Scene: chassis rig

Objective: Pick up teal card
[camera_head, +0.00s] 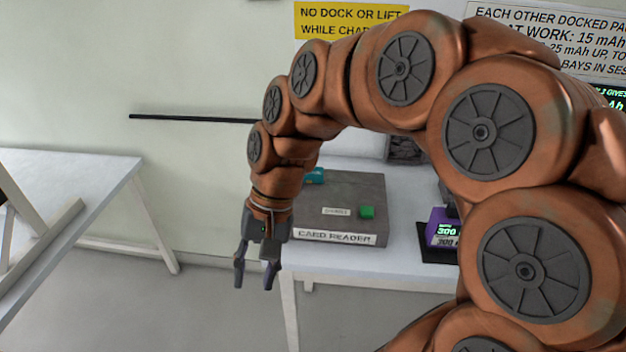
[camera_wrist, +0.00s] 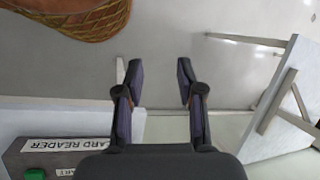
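A teal piece (camera_head: 315,176), which looks like the teal card, shows on the back left of the grey card reader (camera_head: 350,200), partly hidden behind my arm. My gripper (camera_head: 256,278) hangs in front of the table's left end, pointing down, to the left of the card reader and apart from it. In the wrist view my gripper (camera_wrist: 158,85) has its two fingers spread with nothing between them but floor. The card reader's labelled edge (camera_wrist: 75,150) shows upside down at the lower left there; the teal piece is not in that view.
A green button (camera_head: 367,212) sits on the card reader. A purple device (camera_head: 441,229) reading 300 stands on a dark base to its right. A white table (camera_head: 75,165) stands at left, with open floor (camera_head: 215,310) between the tables. Signs hang on the wall.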

